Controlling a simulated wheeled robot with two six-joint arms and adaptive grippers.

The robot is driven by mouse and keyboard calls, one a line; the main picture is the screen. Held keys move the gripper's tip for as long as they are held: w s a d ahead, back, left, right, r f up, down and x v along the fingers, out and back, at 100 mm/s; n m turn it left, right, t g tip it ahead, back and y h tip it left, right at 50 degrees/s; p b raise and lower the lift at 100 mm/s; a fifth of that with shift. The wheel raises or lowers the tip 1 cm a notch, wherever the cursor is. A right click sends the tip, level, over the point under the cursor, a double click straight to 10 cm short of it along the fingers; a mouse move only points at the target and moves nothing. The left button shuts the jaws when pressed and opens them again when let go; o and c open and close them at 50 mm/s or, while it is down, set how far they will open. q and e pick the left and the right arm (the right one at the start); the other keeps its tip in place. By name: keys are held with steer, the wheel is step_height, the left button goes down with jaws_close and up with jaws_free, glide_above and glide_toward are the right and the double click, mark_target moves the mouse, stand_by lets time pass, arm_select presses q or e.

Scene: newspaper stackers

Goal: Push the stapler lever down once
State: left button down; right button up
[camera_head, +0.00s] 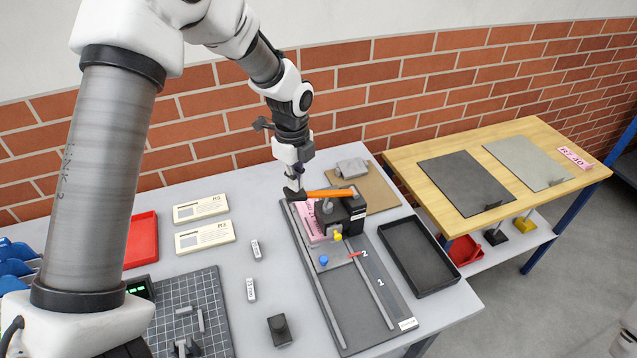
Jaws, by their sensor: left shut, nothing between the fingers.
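The stapler (351,215) is a black block with an orange lever (330,193) on top. It stands near the back of a grey board with rails (350,300). The lever lies about level and points left. A pink sheet stack (313,226) sits at the stapler's left side. My left gripper (294,194) is shut and points down at the lever's left end. It looks close to or touching the lever tip; I cannot tell which. My right gripper does not show.
A black tray (452,285) lies right of the board. Two cream stacks labelled R5 (200,208) and R3 (205,237), a red tray (142,245) and a gridded mat (215,290) lie left. A wooden table (440,150) stands at the right.

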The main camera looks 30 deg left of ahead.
arm_select(q)
steer(key=shift+r+p, duration=2.2)
steer(key=shift+r, duration=0.5)
steer(key=shift+f, duration=0.1)
